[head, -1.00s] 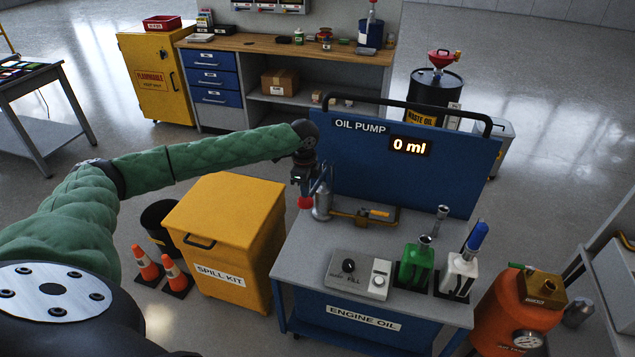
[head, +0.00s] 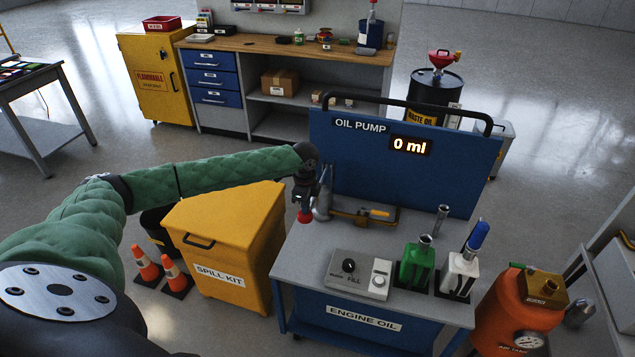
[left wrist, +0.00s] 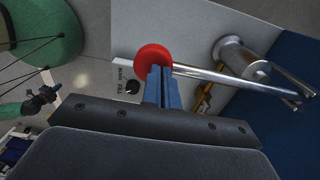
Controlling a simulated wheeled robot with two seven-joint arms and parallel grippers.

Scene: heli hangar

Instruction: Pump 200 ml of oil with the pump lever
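The oil pump (head: 322,203) stands on the left of the grey cart top, below the blue OIL PUMP board (head: 350,160). Its display (head: 410,146) reads 0 ml. My left gripper (head: 304,208) is at the red knob (head: 304,217) of the pump lever. In the left wrist view, the blue fingers (left wrist: 161,85) are close together on the red knob (left wrist: 152,57), and the bare metal lever (left wrist: 235,82) runs right past the pump body (left wrist: 236,57). A dark shape (left wrist: 42,100) on a green sleeve there looks like my right gripper; it is too small to read.
A grey FILL panel (head: 358,275) with a knob and dial, a green can (head: 416,263) and a white can (head: 458,272) stand on the cart. A yellow spill kit box (head: 228,240) is left of the cart. An orange tank (head: 515,315) is right.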

